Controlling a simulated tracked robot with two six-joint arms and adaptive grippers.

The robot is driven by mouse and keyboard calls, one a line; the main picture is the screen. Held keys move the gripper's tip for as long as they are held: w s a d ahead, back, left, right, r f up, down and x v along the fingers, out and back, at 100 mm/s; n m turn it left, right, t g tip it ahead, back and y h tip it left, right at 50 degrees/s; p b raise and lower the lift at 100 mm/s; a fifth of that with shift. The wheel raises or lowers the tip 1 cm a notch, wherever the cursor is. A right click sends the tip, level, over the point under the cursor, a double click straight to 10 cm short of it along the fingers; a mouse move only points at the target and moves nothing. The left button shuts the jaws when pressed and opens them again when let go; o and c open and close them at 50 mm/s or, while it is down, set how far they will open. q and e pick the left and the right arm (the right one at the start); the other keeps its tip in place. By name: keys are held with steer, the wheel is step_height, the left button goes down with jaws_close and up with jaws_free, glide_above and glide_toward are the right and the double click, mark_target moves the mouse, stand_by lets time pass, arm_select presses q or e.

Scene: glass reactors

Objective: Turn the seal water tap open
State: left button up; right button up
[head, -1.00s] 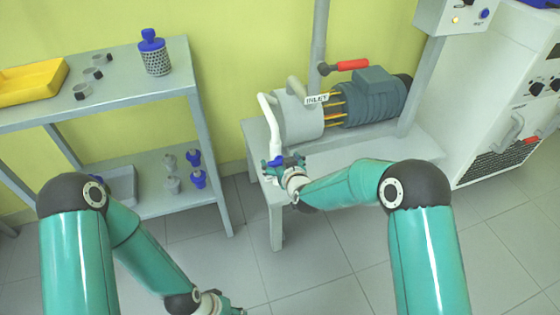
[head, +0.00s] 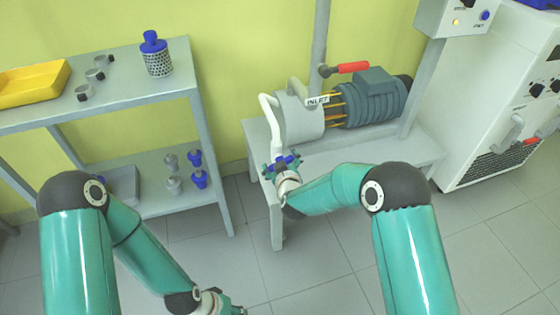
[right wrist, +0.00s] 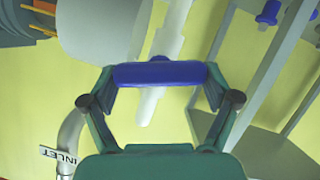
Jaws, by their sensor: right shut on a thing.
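The seal water tap has a blue handle (head: 283,161) on the white pipe (head: 268,112) at the left end of the pump bench. My right gripper (head: 282,163) is shut on this handle. In the right wrist view the blue handle (right wrist: 160,73) lies across between the two fingertips of the gripper (right wrist: 159,76), with the white pipe behind it. My left gripper (head: 232,309) is low at the bottom edge of the head view, away from the tap; its fingers are mostly cut off.
The pump (head: 298,113) with an INLET label and its motor (head: 372,103) stand on the grey bench (head: 400,150). A red-handled lever (head: 350,68) is on the pipe behind. A shelf (head: 130,85) stands left; a white cabinet (head: 490,110) stands right. Floor between shelf and bench is clear.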

steer(key=shift+s+a+f+n+t+h, duration=0.15)
steer(key=shift+n+h, duration=0.15)
steer(key=shift+n, duration=0.25)
steer(key=shift+a+n+t+h, duration=0.15)
steer(key=shift+n+h, duration=0.15)
steer(key=shift+n, duration=0.25)
steer(key=shift+f+n+t+h, duration=0.15)
steer(key=shift+n+t+h, duration=0.3)
steer(key=shift+n, duration=0.45)
steer(key=n, duration=0.1)
steer(key=n+t+h+b, duration=0.1)
steer(key=shift+a+f+n, duration=0.15)
steer(key=shift+f+n, duration=0.1)
steer(key=shift+n, duration=0.15)
steer(key=shift+s+a+f+n+t+h+b, duration=0.15)
steer(key=shift+n+t+b, duration=0.3)
steer(key=shift+n, duration=0.4)
steer(key=shift+w+d+r+n+t+h+b, duration=0.1)
steer(key=shift+n+t+b, duration=0.1)
steer(key=shift+n+b, duration=0.5)
steer(key=shift+s+a+f+n, duration=0.1)
steer(key=shift+n, duration=0.15)
steer(key=o, duration=0.9)
steer(key=shift+r, duration=0.2)
